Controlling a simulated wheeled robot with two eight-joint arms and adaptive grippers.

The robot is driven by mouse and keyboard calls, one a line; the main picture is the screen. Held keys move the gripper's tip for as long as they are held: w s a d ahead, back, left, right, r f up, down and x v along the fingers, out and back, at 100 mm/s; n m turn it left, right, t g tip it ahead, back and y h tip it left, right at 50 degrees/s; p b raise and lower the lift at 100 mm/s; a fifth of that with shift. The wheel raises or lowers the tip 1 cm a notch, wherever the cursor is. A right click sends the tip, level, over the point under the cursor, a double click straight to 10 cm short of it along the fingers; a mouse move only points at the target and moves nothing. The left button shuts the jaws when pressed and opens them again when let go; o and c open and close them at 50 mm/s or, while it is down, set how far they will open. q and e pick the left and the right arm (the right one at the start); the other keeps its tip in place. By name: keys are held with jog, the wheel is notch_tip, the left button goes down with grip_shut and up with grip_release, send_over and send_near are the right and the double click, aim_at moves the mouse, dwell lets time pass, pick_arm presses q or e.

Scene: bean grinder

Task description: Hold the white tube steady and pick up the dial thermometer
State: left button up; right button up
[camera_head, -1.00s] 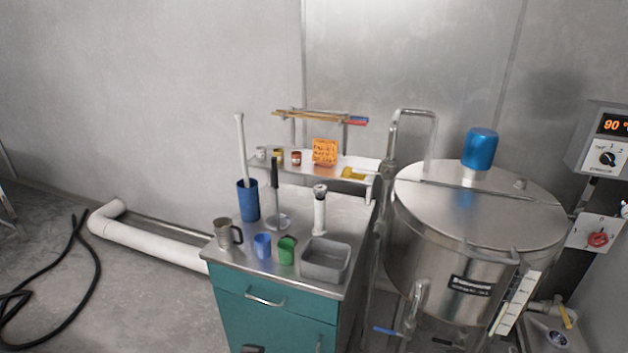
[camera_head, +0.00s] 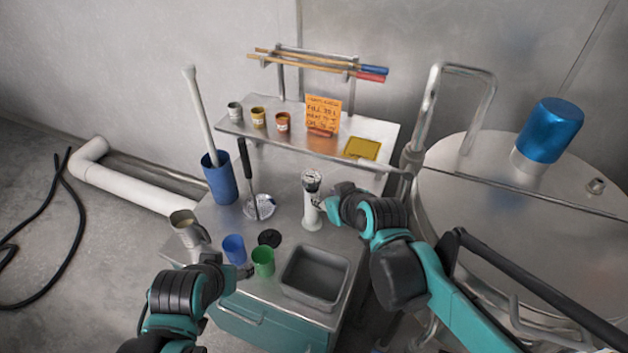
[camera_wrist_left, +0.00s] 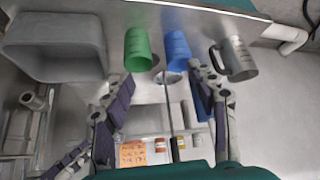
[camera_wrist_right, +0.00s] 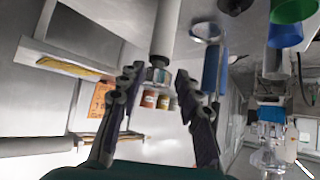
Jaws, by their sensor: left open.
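The white tube (camera_head: 311,212) stands upright on the metal tabletop, with the dial thermometer's round head (camera_head: 312,181) on top. My right gripper (camera_head: 327,203) is open, close to the tube's right side. In the right wrist view the tube (camera_wrist_right: 167,32) appears inverted beyond the gap between the spread fingers (camera_wrist_right: 159,76). The dial head (camera_wrist_right: 158,76) shows between the fingertips there. Contact with the tube is not clear. My left gripper (camera_head: 240,273) is open and empty near the green cup. In the left wrist view its fingers (camera_wrist_left: 160,80) are spread wide.
A grey tray (camera_head: 316,277), green cup (camera_head: 263,262), blue cup (camera_head: 234,249) and metal mug (camera_head: 187,228) line the front. A tall blue container (camera_head: 219,180) and a strainer (camera_head: 259,206) stand left of the tube. The shelf (camera_head: 235,128) is behind; the steel tank (camera_head: 520,200) is right.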

aim_at(306, 205)
pick_arm(q)
jog(key=w+d+m+h, duration=0.1)
jog(key=w+d, duration=0.1)
jog(key=w, duration=0.1)
jog(key=w+d+m+h, duration=0.2)
jog(key=w+d, duration=0.1)
jog(key=w, duration=0.1)
jog(key=w+d+f+m+h, duration=0.1)
jog(key=w+d+h, duration=0.1)
jog(key=w, duration=0.1)
jog(key=shift+w+d+f+m, duration=0.1)
jog(key=shift+w+d+m, duration=0.1)
jog(key=shift+m, duration=0.2)
jog(key=w+d+f+m+h, duration=0.1)
jog(key=w+h, duration=0.1)
jog(key=w, duration=0.1)
jog(key=w+d+f+m+h, duration=0.1)
jog(key=w+d+m, duration=0.1)
jog(key=w, duration=0.1)
jog(key=w+d+f+m+t+h, duration=0.1)
jog(key=w+m+h, duration=0.1)
jog(key=w, duration=0.1)
jog(key=shift+w+d+h, duration=0.2)
jog(key=shift+h, duration=0.1)
jog(key=shift+w+d+f+m, duration=0.2)
jog(key=shift+w+d+m, duration=0.05)
jog(key=shift+d+m, duration=0.15)
jog(key=x, duration=0.7)
jog(key=shift+r, duration=0.1)
jog(key=shift+c, duration=0.4)
